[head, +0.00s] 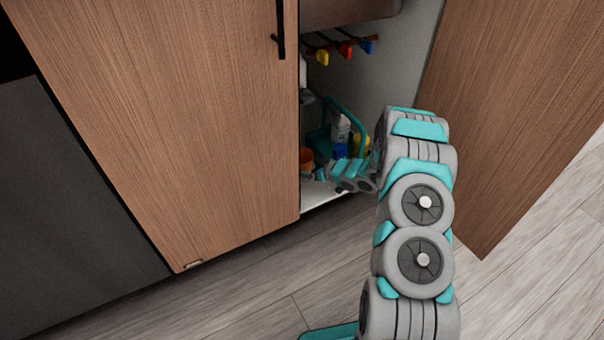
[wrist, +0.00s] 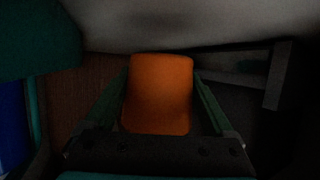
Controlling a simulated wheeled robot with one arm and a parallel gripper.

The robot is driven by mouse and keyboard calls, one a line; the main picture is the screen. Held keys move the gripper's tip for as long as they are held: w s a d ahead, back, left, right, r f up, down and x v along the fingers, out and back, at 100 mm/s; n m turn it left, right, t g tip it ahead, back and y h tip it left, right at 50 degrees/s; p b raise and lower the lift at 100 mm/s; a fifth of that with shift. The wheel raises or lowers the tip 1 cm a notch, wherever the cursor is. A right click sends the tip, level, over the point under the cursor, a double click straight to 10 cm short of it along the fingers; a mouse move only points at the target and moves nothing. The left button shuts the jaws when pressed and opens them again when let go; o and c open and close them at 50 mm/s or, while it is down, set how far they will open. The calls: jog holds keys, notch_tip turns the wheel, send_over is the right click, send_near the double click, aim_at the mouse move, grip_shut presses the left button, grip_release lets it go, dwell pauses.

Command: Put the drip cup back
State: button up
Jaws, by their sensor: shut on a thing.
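The drip cup (wrist: 160,92) is orange and fills the middle of the wrist view. My gripper (wrist: 160,100) is shut on it, with one finger along each side of the cup. In the head view the cup (head: 306,159) is a small orange patch low inside the open cabinet, at the left edge of the opening. My gripper (head: 325,172) is beside it there, partly hidden by my wrist. The cup's base and what lies directly under it cannot be made out in the dark wrist view.
A teal caddy (head: 318,137) with bottles stands inside the cabinet, close behind my gripper. Coloured valve handles (head: 345,50) hang above. The closed door (head: 180,110) bounds the opening at left, the open door (head: 510,110) at right. Some cabinet floor (head: 315,196) is bare.

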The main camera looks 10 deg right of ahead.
notch_tip(320, 180, down, 4)
jog(key=shift+r, duration=0.15)
jog(key=o, duration=1.1)
jog(key=shift+c, duration=0.2)
jog(key=shift+d+r, duration=0.15)
jog(key=p+v, duration=0.1)
jog(key=v, duration=1)
jog(key=shift+s+d+r, duration=0.15)
jog(key=shift+s+r, duration=0.05)
jog(key=shift+s, duration=0.2)
